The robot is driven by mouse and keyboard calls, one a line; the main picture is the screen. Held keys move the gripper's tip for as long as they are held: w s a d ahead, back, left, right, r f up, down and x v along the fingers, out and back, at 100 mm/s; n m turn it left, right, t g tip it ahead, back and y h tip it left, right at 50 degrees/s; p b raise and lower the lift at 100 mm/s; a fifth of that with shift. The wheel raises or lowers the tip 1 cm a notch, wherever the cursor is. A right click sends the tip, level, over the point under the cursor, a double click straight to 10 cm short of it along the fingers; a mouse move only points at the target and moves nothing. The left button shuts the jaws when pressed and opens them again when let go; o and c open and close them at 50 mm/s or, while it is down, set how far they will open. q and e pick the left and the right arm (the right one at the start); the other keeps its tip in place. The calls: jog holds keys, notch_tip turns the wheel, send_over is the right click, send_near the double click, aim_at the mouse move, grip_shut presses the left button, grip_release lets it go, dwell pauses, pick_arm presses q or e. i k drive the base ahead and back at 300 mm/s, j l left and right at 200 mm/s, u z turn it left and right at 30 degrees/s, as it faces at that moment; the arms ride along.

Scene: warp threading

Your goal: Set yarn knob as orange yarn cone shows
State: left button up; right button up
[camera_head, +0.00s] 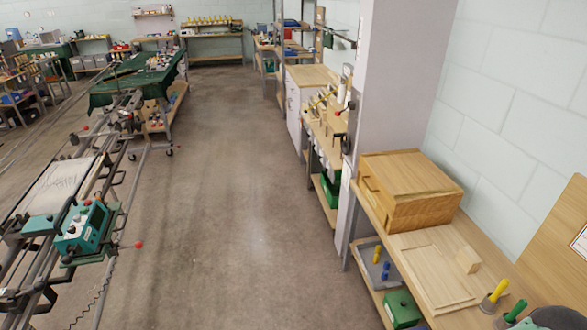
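A teal control box (84,228) with a small screen and knob-like parts sits on the machine frame at the left. Its parts are too small to tell which one is the yarn knob or how it is set. I cannot make out an orange yarn cone. Several yellowish upright items (208,20) stand on the far back bench, too small to identify.
A long grey machine frame (60,185) runs along the left. A wooden bench (437,268) with a wooden box (405,188) stands at the right, beside a pale pillar (395,85). The concrete floor (225,200) between them is clear.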

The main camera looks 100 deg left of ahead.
aim_at(72, 229)
jog(key=z, duration=1.8)
jog(key=k+z, duration=0.1)
jog(key=z, duration=0.35)
jog(key=k+z, duration=0.1)
jog(key=z, duration=0.35)
jog(key=k+z, duration=0.1)
jog(key=z, duration=0.3)
jog(key=l+z, duration=0.15)
jog(key=z, duration=0.3)
jog(key=k+l+z, duration=0.15)
jog(key=z, duration=0.3)
